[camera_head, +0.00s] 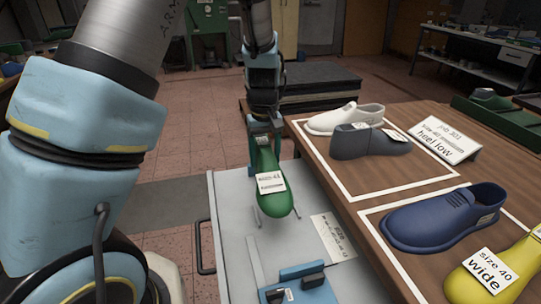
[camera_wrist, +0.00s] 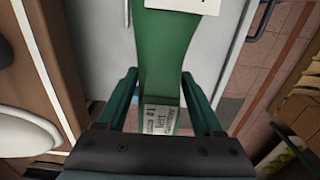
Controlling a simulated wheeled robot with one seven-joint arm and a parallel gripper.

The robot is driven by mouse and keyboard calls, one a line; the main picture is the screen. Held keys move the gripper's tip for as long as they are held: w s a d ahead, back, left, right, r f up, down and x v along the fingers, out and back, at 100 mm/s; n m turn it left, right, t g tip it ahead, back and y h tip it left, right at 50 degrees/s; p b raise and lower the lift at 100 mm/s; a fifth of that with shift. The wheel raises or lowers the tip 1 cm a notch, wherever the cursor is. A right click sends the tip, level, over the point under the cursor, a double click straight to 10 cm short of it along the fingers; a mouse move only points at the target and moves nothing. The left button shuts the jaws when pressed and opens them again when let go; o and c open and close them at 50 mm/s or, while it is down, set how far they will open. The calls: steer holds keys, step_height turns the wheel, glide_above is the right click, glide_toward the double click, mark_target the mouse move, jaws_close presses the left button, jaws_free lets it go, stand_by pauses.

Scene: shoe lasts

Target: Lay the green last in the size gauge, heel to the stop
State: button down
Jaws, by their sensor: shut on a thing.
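The green last (camera_head: 274,196) hangs from my gripper (camera_head: 263,128) above the pale worktop in the head view, toe end toward the camera. White labels are on it. In the wrist view the green last (camera_wrist: 163,60) lies between the two fingers of my gripper (camera_wrist: 158,78), which are shut on it; a printed label shows near the palm. The size gauge (camera_head: 297,278) appears to be the blue fixture with dark blocks and a metal strip at the front of the worktop, below and nearer the camera than the last. Its full shape is cut off by the frame.
A printed card (camera_head: 333,237) lies on the pale worktop (camera_head: 228,210). On the wooden table at right are a white shoe form (camera_head: 345,118), a grey last (camera_head: 370,141), a blue shoe (camera_head: 437,220), a yellow one (camera_head: 512,268) and a sign (camera_head: 445,141). Open worktop surrounds the gauge.

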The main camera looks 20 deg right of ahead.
steer(key=shift+s+d+r, duration=0.1)
steer(key=shift+s+d, duration=0.4)
steer(key=shift+d, duration=0.1)
steer(key=shift+f+b, duration=0.25)
steer(key=shift+b, duration=0.1)
steer(key=shift+f+b, duration=3)
steer(key=shift+f, duration=1.4)
steer(key=shift+f, duration=0.2)
jaws_free()
steer(key=shift+s, duration=0.1)
step_height(320, 180, up, 11)
steer(key=shift+a+f+b, duration=0.1)
steer(key=shift+b, duration=0.35)
